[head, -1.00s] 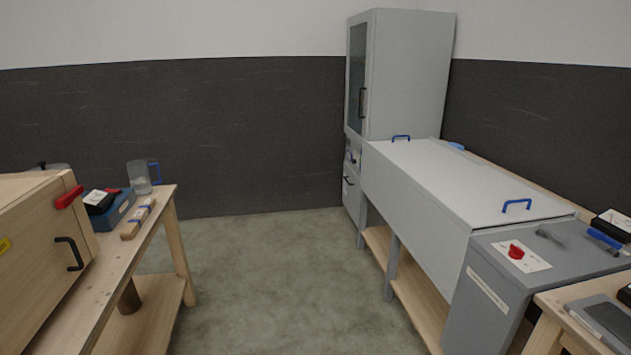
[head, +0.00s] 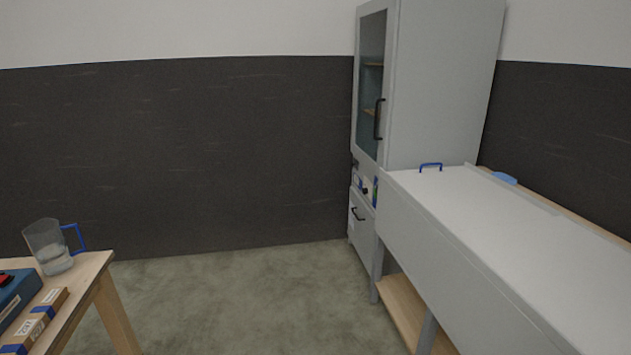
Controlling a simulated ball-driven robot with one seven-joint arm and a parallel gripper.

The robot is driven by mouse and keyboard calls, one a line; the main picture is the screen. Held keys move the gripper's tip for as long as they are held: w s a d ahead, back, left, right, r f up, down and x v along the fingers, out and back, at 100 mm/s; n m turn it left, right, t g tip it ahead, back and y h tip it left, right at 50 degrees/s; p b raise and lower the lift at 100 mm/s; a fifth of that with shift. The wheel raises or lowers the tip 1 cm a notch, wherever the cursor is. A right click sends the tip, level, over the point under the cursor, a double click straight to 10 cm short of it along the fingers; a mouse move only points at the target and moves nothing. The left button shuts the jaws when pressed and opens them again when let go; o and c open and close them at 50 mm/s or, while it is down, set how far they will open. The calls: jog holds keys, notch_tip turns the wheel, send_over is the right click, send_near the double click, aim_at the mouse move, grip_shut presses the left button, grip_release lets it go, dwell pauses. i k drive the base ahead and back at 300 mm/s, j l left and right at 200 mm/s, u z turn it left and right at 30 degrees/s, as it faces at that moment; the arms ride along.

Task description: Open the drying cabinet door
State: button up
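The tall grey drying cabinet (head: 440,85) stands in the far right corner against the dark wall. Its upper door (head: 369,85) has a glass pane with shelves showing behind it and looks shut. A dark vertical handle (head: 379,119) sits on the door's right side as I see it. Below the door are a small panel (head: 362,184) and a lower front with its own dark handle (head: 357,214). My gripper is not in the head view.
A long grey lidded bench (head: 490,235) with a blue handle (head: 431,167) runs along the right, close to the cabinet. A wooden table (head: 85,275) at lower left holds a jug (head: 50,247) and a blue box (head: 14,298). The floor (head: 240,300) between is clear.

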aim_at(373, 7)
jog(key=i, duration=1.85)
jog(key=i+l+u, duration=0.1)
jog(key=i, duration=1.75)
